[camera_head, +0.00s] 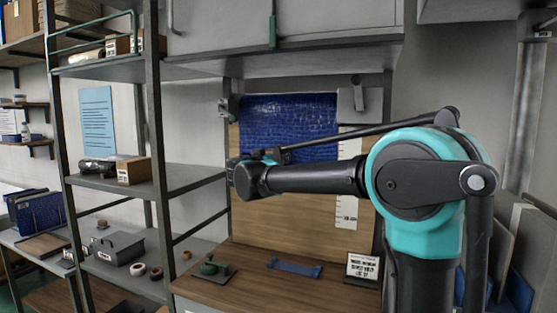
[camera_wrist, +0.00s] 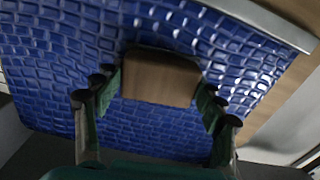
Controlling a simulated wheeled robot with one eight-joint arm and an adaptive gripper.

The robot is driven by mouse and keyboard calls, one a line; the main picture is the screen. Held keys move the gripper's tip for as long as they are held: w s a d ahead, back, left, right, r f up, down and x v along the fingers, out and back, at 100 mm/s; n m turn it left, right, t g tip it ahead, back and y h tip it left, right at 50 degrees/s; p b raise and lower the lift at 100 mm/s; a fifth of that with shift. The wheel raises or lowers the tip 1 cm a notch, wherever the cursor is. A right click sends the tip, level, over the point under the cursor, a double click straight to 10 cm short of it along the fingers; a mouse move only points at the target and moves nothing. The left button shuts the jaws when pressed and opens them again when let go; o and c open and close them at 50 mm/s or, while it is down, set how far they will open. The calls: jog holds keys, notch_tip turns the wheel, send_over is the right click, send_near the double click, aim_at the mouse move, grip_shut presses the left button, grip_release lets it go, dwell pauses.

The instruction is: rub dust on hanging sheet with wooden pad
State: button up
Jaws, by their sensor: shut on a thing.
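The hanging sheet (camera_head: 290,120) is blue with a wrinkled, brick-like texture. In the head view it hangs in front of a wooden back panel, its lower part partly covered by my arm. The sheet also fills much of the wrist view (camera_wrist: 60,60). My gripper (camera_wrist: 158,86) is shut on the wooden pad (camera_wrist: 160,72), a brown block between its green fingers. The pad is in front of the sheet; I cannot tell whether it touches. Pale glints show on the sheet, but I cannot make out dust clearly. In the head view the pad is hidden.
The wooden bench (camera_head: 245,290) below holds a green clamp-like tool (camera_head: 212,267), a blue bar (camera_head: 294,267) and a printed sign (camera_head: 362,267). A grey shelf rack (camera_head: 155,180) with boxes stands at left.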

jog(key=shift+w+a+r, duration=0.15)
jog(key=shift+a, duration=0.35)
jog(key=shift+w+a+r, duration=0.1)
jog(key=shift+a, duration=0.35)
jog(key=shift+s+d, duration=0.2)
jog(key=shift+d, duration=0.55)
jog(key=shift+s+d, duration=0.2)
jog(key=shift+d, duration=0.55)
jog(key=s+d, duration=0.2)
jog(key=d, duration=0.4)
jog(key=shift+s+d, duration=0.25)
jog(key=shift+d, duration=0.1)
jog(key=shift+a, duration=0.15)
jog(key=shift+w+a, duration=0.85)
jog(key=shift+a, duration=1.25)
jog(key=shift+w+a, duration=0.8)
jog(key=shift+a, duration=1.25)
jog(key=shift+w+a, duration=0.85)
jog(key=shift+a, duration=1.25)
jog(key=shift+c, duration=0.4)
